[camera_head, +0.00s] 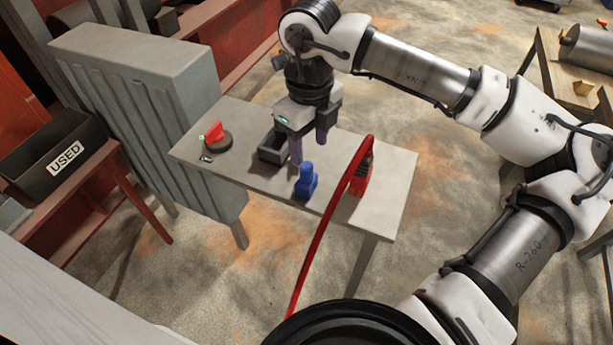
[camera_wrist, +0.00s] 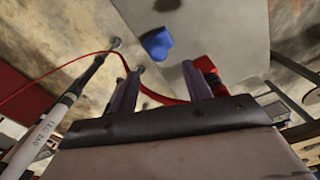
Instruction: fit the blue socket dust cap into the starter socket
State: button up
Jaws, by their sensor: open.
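The blue dust cap (camera_head: 306,183) stands on the grey table near its front edge. It also shows in the wrist view (camera_wrist: 157,43), beyond my fingertips and apart from them. My gripper (camera_head: 308,152) is open and empty above the table, just behind the cap in the head view. Its two purple-grey fingers point down and are spread apart; they also show in the wrist view (camera_wrist: 163,70). I cannot make out the starter socket for certain in either view.
A red plug (camera_head: 362,180) with a red cable (camera_head: 318,232) stands right of the cap. A dark tray (camera_head: 272,150) sits behind, left of my gripper. A red-handled switch (camera_head: 214,134) is at the table's left. A grey cabinet (camera_head: 150,110) and a USED bin (camera_head: 62,160) stand further left.

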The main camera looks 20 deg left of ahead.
aim_at(308, 165)
jog(key=shift+a+f+p, duration=0.15)
jog(key=shift+f+p, duration=1.05)
jog(key=shift+f, duration=2.3)
jog(key=shift+c, duration=0.4)
grip_shut()
